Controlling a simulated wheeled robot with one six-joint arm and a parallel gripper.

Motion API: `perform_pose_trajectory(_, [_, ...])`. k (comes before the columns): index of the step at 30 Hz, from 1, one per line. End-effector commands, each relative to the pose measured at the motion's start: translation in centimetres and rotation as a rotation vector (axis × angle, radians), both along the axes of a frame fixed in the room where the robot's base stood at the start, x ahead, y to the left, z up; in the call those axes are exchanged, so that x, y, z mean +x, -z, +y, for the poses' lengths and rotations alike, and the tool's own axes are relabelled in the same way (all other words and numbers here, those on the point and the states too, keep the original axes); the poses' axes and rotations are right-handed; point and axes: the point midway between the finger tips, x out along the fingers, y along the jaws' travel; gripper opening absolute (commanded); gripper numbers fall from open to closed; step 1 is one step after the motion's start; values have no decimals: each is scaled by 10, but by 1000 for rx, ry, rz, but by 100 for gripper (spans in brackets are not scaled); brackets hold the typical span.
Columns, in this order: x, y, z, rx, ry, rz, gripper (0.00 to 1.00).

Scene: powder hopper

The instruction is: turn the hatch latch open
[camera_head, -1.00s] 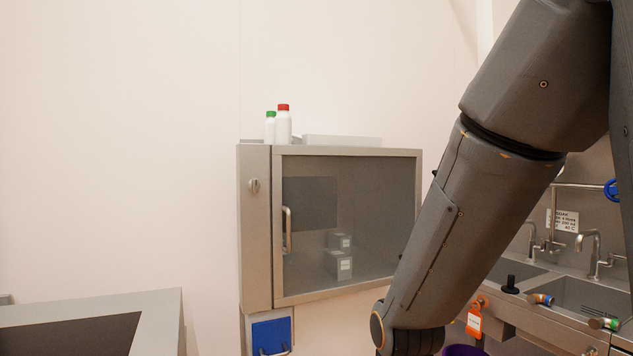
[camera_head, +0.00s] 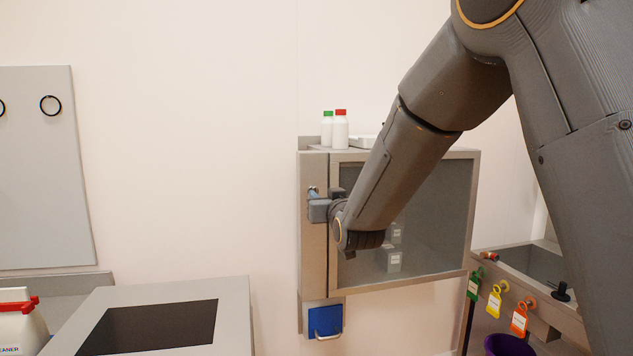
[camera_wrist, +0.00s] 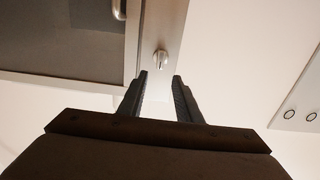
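The hatch latch (camera_wrist: 160,60) is a small silver knob on the metal strip beside the cabinet's glass door. In the wrist view it lies just beyond the fingertips, about midway between them. In the head view the latch (camera_head: 313,190) shows in part above my gripper. My gripper (camera_wrist: 160,76) is open, its two dark fingers apart with nothing held. In the head view my gripper (camera_head: 319,209) is in front of the strip; whether it touches is not clear. The hatch cabinet (camera_head: 430,220) is closed, and my arm hides much of its door and the handle.
White bottles (camera_head: 341,132) with red and green caps stand on the cabinet. A blue panel (camera_head: 325,320) with a handle is below. A grey-rimmed bench (camera_head: 236,300) is at lower left, a sink counter (camera_head: 500,265) with coloured tags at right.

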Motion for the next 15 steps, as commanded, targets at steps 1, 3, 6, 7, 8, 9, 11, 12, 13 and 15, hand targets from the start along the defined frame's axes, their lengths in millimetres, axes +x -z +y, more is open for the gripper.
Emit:
perform_pose_trajectory(1, [3,-2,2,1,-1,-5,31])
perform_pose_trajectory(3, [9,-2,3,2,-1,-7,31])
perform_pose_trajectory(6, [21,-2,6,1,0,-4,31])
perform_pose_trajectory(7, [24,-2,7,1,0,-3,31])
perform_pose_trajectory(8, [29,-2,9,1,0,-4,31])
perform_pose_trajectory(9, [34,-2,10,1,0,-3,31])
perform_pose_trajectory(11, [42,-2,12,1,0,-3,31])
perform_pose_trajectory(12, [47,-2,14,1,0,-4,31])
perform_pose_trajectory(13, [51,-2,15,1,0,-4,31])
perform_pose_trajectory(15, [58,-2,17,1,0,-4,31])
